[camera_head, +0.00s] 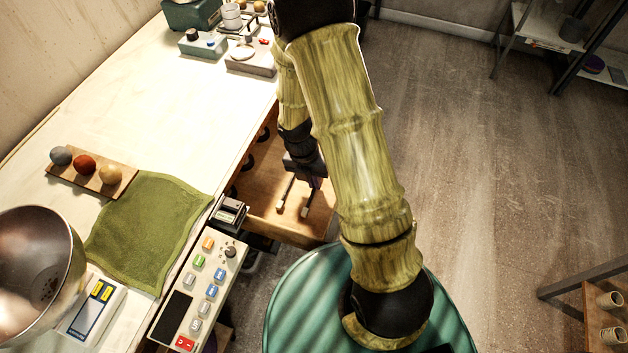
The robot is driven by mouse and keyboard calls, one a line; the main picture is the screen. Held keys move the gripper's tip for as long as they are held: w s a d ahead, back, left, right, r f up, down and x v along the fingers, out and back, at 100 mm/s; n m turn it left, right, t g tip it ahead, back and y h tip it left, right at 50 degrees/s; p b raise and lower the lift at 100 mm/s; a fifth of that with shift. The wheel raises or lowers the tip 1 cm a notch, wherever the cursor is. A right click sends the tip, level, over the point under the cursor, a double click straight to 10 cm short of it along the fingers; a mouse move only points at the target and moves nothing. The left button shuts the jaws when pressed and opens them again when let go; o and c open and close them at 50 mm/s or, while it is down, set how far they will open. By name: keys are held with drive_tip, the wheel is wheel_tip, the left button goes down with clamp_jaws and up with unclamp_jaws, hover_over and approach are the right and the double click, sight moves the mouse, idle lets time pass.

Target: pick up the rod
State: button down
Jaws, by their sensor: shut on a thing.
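My gripper (293,209) points down over the open wooden drawer (258,195) at the table's right edge. Its two pale-tipped fingers show a little apart inside the drawer's outline. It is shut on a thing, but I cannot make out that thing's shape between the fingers. I cannot pick out the rod clearly anywhere in view. My arm covers the right part of the drawer.
The white table (150,120) holds a green cloth (150,230), a metal bowl (35,270) and a wooden board with three balls (85,166). A button panel (203,285) stands left of a round teal surface (300,300).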

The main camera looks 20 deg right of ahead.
wheel_tip(320, 180, up, 10)
drive_tip(key=p, duration=0.1)
drive_tip(key=shift+f, duration=0.25)
drive_tip(key=shift+r, duration=0.1)
idle(0.3)
